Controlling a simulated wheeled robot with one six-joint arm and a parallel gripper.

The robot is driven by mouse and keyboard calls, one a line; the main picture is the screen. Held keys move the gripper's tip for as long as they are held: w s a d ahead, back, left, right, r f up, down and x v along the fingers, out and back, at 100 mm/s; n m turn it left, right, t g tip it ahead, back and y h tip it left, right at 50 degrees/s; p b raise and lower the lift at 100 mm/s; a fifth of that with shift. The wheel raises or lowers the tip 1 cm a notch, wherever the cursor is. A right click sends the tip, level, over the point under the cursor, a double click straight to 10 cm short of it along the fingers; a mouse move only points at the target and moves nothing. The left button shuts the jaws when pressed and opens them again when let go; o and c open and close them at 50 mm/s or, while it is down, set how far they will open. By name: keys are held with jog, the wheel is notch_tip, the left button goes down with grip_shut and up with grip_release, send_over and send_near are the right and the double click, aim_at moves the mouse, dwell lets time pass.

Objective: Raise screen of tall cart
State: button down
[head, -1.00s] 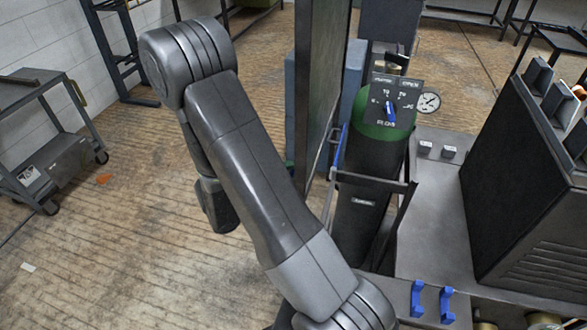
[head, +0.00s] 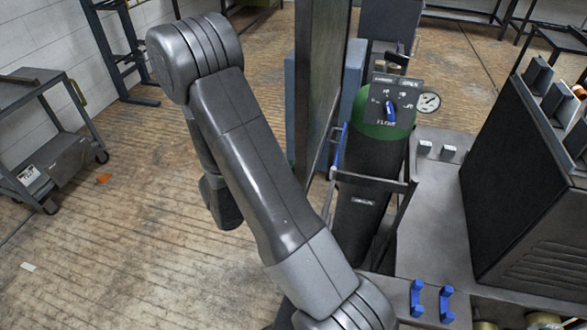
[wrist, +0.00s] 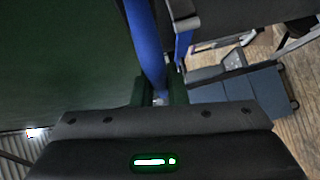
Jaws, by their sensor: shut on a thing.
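A tall dark upright panel (head: 322,75), which looks like the screen, stands in the middle of the head view, just left of a green-topped cylinder. In the wrist view a broad dark green surface (wrist: 60,60) fills the left side. A long blue bar (wrist: 147,40) runs along its right edge and down between the fingers. My gripper (wrist: 157,95) is shut on this blue bar. Its fingertips are partly hidden. In the head view my arm covers the lower left of the scene, and I cannot make out the fingers there.
The green-topped cylinder (head: 378,135) with a dial plate and gauge (head: 428,102) stands in a frame right of the panel. A dark sloped console (head: 530,180) and blue clips (head: 446,303) are farther right.

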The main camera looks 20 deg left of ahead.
notch_tip(320, 180, up, 40)
jog(key=p, duration=1.1)
jog(key=shift+r+p, duration=0.15)
jog(key=shift+p, duration=0.15)
jog(key=c, duration=1.5)
grip_release()
jog(key=shift+o, duration=0.2)
jog(key=shift+a, duration=0.1)
jog(key=b+v, duration=0.2)
jog(key=v, duration=1.1)
jog(key=shift+s+a, duration=0.2)
jog(key=shift+s, duration=0.1)
